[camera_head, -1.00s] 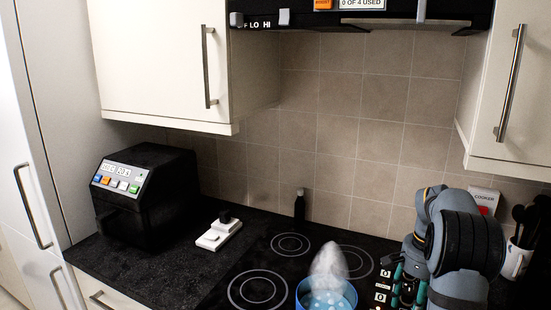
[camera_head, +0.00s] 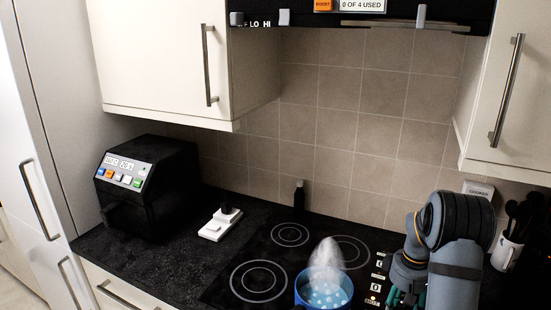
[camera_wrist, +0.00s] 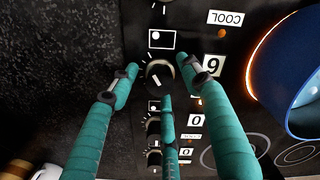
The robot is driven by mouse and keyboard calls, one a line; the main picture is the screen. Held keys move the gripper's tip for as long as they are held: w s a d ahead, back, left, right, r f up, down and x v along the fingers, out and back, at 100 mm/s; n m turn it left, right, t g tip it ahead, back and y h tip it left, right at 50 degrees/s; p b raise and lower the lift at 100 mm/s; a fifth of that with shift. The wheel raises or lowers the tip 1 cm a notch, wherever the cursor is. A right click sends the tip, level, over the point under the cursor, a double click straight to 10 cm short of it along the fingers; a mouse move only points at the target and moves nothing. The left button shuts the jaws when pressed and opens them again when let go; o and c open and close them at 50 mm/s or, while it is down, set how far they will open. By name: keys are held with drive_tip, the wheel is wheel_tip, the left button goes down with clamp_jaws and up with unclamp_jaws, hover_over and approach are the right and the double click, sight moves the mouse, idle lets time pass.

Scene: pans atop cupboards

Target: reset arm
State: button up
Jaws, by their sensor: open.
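My gripper (camera_wrist: 158,82) has teal fingers spread open around a black control knob (camera_wrist: 160,76) on the hob panel. The fingers hold nothing; I cannot tell whether any touches the knob. In the head view, the teal fingers (camera_head: 394,296) show only partly at the bottom right, below my bent arm. A blue pot (camera_head: 323,292) with bubbling, steaming contents stands on the hob just left of my gripper. Its blue side also shows in the wrist view (camera_wrist: 295,70), with an orange glow along its edge.
A black appliance (camera_head: 148,185) and a white switch block (camera_head: 221,224) stand on the left counter. A dark bottle (camera_head: 299,196) is by the tiled wall. A mug of utensils (camera_head: 507,252) stands close right of my arm. Cupboards (camera_head: 163,55) and a hood (camera_head: 370,30) overhang the counter.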

drive_tip(key=n+p, duration=0.1)
drive_tip(key=n, duration=0.2)
drive_tip(key=n+p, duration=0.1)
drive_tip(key=n, duration=0.1)
drive_tip(key=shift+r+n+p, duration=0.2)
drive_tip(key=shift+n+p, duration=0.15)
drive_tip(key=shift+n, duration=0.05)
drive_tip(key=n+p, duration=0.1)
drive_tip(key=n, duration=0.3)
drive_tip(key=shift+f+p, duration=0.2)
drive_tip(key=shift+p, duration=0.2)
